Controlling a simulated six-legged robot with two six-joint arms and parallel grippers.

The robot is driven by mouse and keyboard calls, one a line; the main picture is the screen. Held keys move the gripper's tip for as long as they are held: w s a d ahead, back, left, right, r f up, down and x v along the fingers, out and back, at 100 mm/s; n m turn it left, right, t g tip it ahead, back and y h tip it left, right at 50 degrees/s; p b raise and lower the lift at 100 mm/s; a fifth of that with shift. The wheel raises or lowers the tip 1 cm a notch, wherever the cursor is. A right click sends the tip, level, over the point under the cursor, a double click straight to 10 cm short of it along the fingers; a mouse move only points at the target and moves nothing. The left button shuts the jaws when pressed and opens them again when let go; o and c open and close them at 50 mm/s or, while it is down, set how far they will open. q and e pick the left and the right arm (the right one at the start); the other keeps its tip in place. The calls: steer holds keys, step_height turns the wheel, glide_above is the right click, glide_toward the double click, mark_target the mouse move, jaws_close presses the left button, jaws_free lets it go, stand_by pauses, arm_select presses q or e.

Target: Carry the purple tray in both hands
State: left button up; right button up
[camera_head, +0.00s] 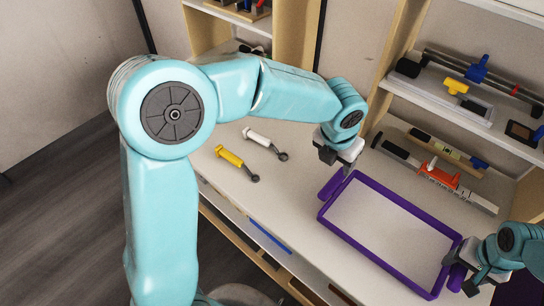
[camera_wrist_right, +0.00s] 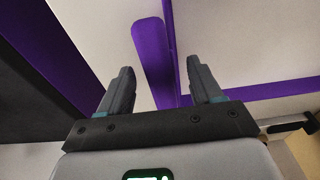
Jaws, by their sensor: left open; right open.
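The purple tray (camera_head: 408,206) lies flat on the pale counter, with a raised purple rim and a handle at each end. Its left handle (camera_head: 331,187) is just below my left gripper (camera_head: 341,160), which is open and points down. My right gripper (camera_head: 468,274) is open at the tray's right end, close to the right handle (camera_head: 456,279). In the right wrist view a purple handle (camera_wrist_right: 152,58) shows between the two open fingers, with space on both sides. I cannot tell whether any finger touches a handle.
A yellow-handled tool (camera_head: 230,156) and a white-handled tool (camera_head: 258,138) lie left of the tray. An orange tool (camera_head: 438,174) and other tools lie behind it. A shelf (camera_head: 450,99) with more tools stands above. The counter's front edge runs close to the tray.

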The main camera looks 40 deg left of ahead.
step_height(320, 180, up, 12)
steer(key=s, duration=0.1)
steer(key=shift+s, duration=0.4)
stand_by(0.5)
steer(key=shift+w+f, duration=0.1)
steer(key=shift+f, duration=0.1)
steer(key=shift+r, duration=0.1)
stand_by(0.3)
